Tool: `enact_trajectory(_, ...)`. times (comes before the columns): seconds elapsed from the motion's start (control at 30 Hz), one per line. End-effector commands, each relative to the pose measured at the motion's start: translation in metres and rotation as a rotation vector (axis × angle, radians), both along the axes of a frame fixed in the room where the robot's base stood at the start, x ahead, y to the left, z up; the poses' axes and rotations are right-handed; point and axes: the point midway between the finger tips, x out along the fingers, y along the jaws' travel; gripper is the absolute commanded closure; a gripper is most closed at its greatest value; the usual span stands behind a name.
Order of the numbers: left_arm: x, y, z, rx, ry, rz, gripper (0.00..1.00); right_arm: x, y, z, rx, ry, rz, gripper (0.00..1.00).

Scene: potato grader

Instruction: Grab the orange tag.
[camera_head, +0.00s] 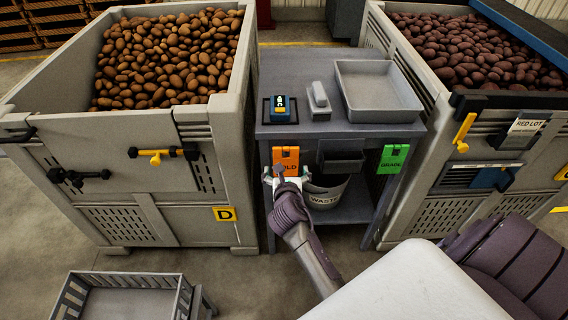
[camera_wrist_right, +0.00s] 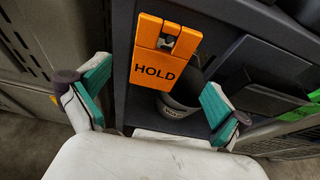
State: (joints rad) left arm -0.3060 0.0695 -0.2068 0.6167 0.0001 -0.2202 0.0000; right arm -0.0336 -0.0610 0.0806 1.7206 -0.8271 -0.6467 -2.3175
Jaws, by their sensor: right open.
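The orange tag (camera_head: 286,160) hangs on the front of the grey stand between the two crates; its lettering reads HOLD in the right wrist view (camera_wrist_right: 160,68). My right gripper (camera_head: 287,176) is just in front of the tag's lower part. In the right wrist view my right gripper (camera_wrist_right: 152,98) has its two teal-padded fingers wide apart, with the tag between and beyond them. The fingers do not appear to touch it. The tag's lower edge is partly covered by the gripper in the head view. My left gripper is not in view.
A green tag (camera_head: 393,158) hangs on the stand's right front. A waste bin (camera_head: 325,195) sits on the lower shelf. The grey stand (camera_head: 290,65) carries a shallow tray (camera_head: 378,117) and a blue-and-yellow device (camera_head: 280,108). Large potato crates flank it closely. A low slatted crate (camera_head: 130,278) stands front left.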

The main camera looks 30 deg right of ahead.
Motion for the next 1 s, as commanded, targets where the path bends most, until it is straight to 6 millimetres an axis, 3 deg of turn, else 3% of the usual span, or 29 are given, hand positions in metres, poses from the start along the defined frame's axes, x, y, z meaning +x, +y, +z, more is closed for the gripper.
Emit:
enact_trajectory(0.6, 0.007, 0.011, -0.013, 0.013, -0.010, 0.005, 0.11, 0.056, -0.039, -0.027, 0.002, 0.000, 0.000, 0.00)
enact_trajectory(0.9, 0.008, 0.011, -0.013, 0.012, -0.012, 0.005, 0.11, 0.061, -0.042, -0.028, 0.002, 0.000, 0.001, 0.00)
enact_trajectory(1.0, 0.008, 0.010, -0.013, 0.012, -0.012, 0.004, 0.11, 0.061, -0.042, -0.028, 0.002, 0.000, 0.001, 0.13)
